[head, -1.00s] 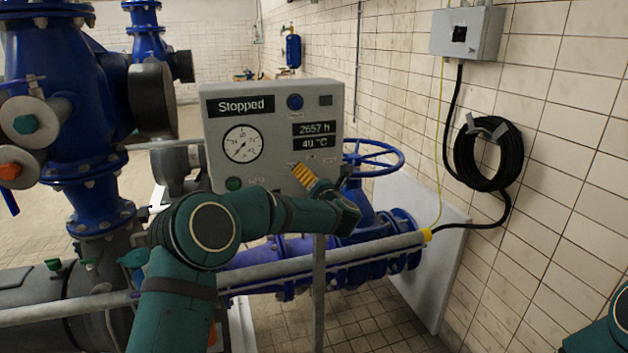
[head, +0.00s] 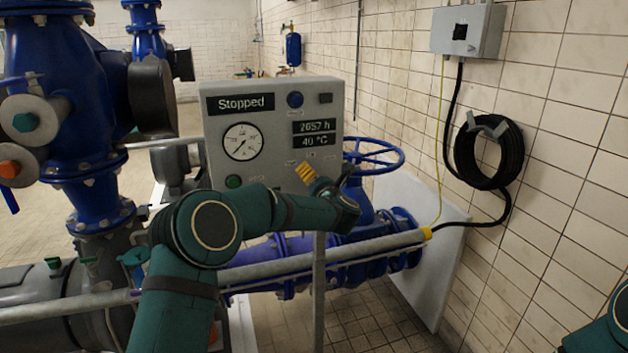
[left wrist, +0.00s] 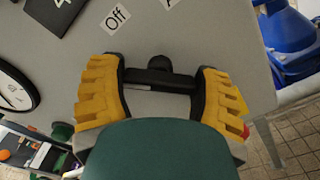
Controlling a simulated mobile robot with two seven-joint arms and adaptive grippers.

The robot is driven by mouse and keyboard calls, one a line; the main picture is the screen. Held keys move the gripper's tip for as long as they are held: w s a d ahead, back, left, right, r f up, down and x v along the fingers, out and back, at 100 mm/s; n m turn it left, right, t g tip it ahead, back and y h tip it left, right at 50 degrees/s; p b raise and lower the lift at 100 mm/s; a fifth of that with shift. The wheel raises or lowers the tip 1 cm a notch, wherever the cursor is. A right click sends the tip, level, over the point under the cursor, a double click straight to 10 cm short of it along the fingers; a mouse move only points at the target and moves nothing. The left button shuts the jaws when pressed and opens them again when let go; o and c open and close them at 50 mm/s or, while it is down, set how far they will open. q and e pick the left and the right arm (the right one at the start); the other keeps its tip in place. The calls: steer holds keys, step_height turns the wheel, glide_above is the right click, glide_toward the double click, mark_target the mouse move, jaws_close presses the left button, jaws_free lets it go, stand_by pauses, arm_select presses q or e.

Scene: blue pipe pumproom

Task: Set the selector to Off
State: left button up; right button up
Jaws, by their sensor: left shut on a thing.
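The grey control panel (head: 268,100) stands in the middle of the head view, with its display reading "Stopped". My left gripper (head: 307,172) is at its lower right face, and its arm hides part of the panel. In the left wrist view, the yellow fingers of my left gripper (left wrist: 158,78) sit on both sides of the black selector (left wrist: 160,66), shut on it. The "Off" label (left wrist: 115,18) lies up and left of the selector. A second label is cut off at the top edge. Which label the selector points to I cannot tell. My right gripper is out of view.
A round gauge (head: 243,142) and a green button (head: 233,182) are on the panel's left part. A blue handwheel (head: 373,158) stands close to the right of my left gripper. A grey pipe (head: 330,255) runs below my forearm.

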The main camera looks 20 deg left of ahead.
arm_select(q)
steer(key=shift+f+m+b, duration=0.1)
steer(key=shift+m+b, duration=0.2)
steer(key=shift+m, duration=1.5)
steer(key=m, duration=0.4)
steer(key=shift+d, duration=0.1)
steer(key=shift+m, duration=0.3)
steer(key=o, duration=1.2)
steer(key=shift+s, duration=0.15)
